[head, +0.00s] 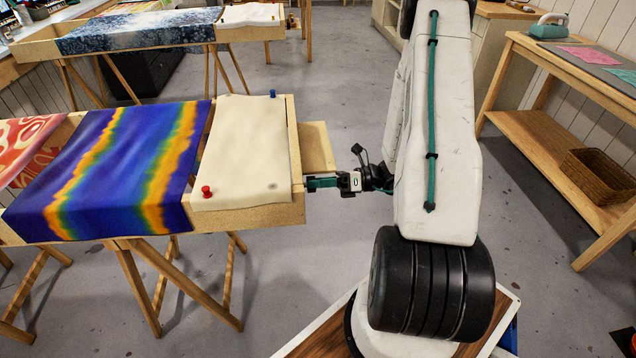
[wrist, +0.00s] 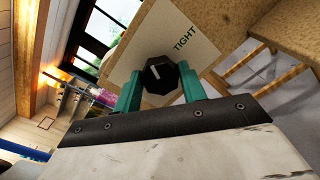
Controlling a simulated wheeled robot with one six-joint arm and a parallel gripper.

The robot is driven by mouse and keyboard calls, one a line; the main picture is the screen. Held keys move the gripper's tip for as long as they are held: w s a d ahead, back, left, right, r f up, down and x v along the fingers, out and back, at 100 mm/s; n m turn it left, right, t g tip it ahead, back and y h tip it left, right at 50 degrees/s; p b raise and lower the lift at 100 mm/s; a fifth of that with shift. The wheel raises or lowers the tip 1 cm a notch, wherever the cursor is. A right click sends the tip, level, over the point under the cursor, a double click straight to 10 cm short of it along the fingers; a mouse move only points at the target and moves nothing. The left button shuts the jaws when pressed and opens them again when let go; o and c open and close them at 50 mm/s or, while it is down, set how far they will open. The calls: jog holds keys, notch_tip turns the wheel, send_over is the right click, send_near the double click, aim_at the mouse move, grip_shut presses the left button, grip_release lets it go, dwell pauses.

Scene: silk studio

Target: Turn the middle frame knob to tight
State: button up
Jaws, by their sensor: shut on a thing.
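The frame knob (wrist: 160,77) is a black octagonal knob with a short white mark. It sits on a pale plate with the word TIGHT (wrist: 184,40) printed at the upper right. The white mark lies on the knob's left part, off the line to the word. My gripper (wrist: 158,92) has one teal finger on each side of the knob and is shut on it. In the head view my gripper (head: 316,184) reaches left to the right end of the middle wooden frame (head: 262,216); the knob is hidden there.
A rainbow-dyed silk (head: 110,165) and a cream cloth (head: 243,150) lie over the middle frame. A red pushpin (head: 206,191) and a blue pushpin (head: 273,94) stand on it. A bench with a wicker basket (head: 598,174) is at right. Grey floor is open between.

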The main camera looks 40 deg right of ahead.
jog(key=m, duration=1)
jog(key=shift+m, duration=0.3)
dwell(0.4)
jog(key=o, duration=1)
jog(key=v, duration=0.8)
